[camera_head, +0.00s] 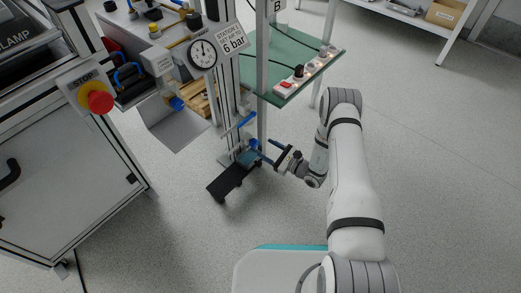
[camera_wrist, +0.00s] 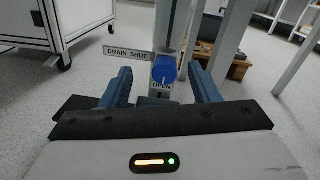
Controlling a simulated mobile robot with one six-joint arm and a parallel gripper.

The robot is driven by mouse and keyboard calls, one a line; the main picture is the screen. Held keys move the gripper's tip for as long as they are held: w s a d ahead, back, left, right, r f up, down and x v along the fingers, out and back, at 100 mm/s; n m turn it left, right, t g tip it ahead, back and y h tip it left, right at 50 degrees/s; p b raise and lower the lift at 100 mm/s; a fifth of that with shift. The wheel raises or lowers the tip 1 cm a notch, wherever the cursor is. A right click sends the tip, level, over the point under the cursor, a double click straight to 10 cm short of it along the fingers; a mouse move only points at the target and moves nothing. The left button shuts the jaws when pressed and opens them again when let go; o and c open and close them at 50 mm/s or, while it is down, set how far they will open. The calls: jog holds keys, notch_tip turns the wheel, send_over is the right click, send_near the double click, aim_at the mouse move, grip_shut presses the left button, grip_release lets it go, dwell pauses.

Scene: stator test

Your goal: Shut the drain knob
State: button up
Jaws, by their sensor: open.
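The drain knob (camera_wrist: 164,69) is blue and sits on a post, between my gripper's fingers as seen in the wrist view and ahead of them. A "DRAIN SHUT" label (camera_wrist: 127,54) is at its left and an "OPEN" label (camera_wrist: 162,86) is just below it. My gripper (camera_wrist: 164,85) is open, with one blue finger on each side of the knob in the picture. I cannot tell whether either finger touches it. In the head view my gripper (camera_head: 262,146) is low beside the post, and the blue knob (camera_head: 253,144) is small and partly hidden there.
A pressure gauge (camera_head: 202,54) and a "6 bar" sign (camera_head: 232,39) are higher on the post. A green table (camera_head: 262,75) with a power strip stands behind. A cabinet with a red stop button (camera_head: 100,102) is at left. The floor at right is clear.

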aim_at(257, 145)
jog(key=shift+m+t+h, duration=0.4)
jog(key=shift+m+t, duration=0.1)
jog(key=shift+m, duration=0.1)
jog(key=w+a+f+b, duration=0.1)
jog(key=w+a, duration=0.1)
jog(key=w+a+f+b, duration=0.2)
jog(key=shift+a+f, duration=0.2)
jog(key=shift+a, duration=0.1)
jog(key=shift+w+a+r, duration=0.15)
jog(key=shift+w+a, duration=0.2)
jog(key=shift+w, duration=0.05)
jog(key=shift+c, duration=0.3)
